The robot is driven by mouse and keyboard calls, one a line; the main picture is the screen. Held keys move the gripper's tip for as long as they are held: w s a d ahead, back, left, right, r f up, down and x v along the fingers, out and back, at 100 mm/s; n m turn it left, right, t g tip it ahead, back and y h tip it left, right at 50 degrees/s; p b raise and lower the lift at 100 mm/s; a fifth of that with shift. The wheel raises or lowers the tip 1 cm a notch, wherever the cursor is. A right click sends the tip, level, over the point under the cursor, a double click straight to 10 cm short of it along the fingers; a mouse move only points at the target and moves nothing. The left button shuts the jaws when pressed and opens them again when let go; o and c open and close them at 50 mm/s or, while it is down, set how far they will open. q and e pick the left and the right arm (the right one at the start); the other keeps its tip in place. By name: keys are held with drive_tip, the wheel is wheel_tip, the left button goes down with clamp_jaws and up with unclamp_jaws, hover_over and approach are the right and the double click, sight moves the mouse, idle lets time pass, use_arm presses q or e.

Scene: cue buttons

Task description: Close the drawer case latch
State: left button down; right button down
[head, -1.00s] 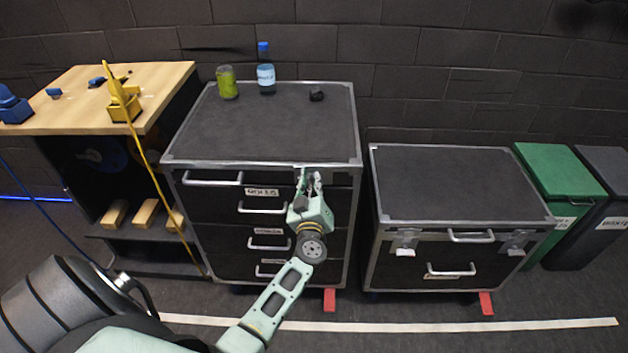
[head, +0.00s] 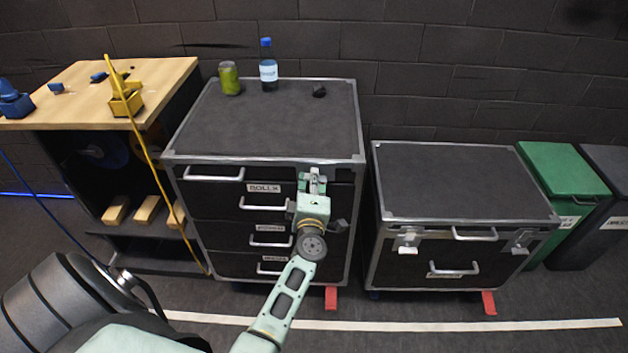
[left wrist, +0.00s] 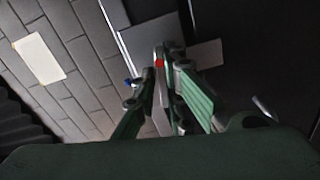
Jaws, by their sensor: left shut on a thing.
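The tall black drawer case (head: 262,118) with metal edges stands in the middle of the head view. Its latch (head: 315,172) is a small metal piece high on the front face, right of the top drawer handle and just below the lid edge. My left gripper (head: 313,183) reaches up to it from below and is shut on the latch. The fingers hide much of the latch, so its exact position is unclear. In the left wrist view, the green fingers of the left gripper (left wrist: 168,62) close around a thin pale piece with a red spot. My right gripper is not in view.
A green jar (head: 229,79), a blue bottle (head: 268,66) and a small black object (head: 319,91) stand on the case. A lower case (head: 455,180) stands to the right, beyond a narrow gap. A wooden-topped bench (head: 90,85) stands left.

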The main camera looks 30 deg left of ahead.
use_arm(q)
drive_tip(key=shift+s+f+n, duration=0.2)
drive_tip(key=shift+f+n, duration=0.4)
drive_tip(key=shift+n, duration=0.4)
drive_tip(key=c, duration=2)
unclamp_jaws()
drive_tip(key=shift+o, duration=0.4)
drive_tip(key=shift+r, duration=0.15)
drive_tip(key=shift+w+r, duration=0.1)
drive_tip(key=shift+r, duration=0.05)
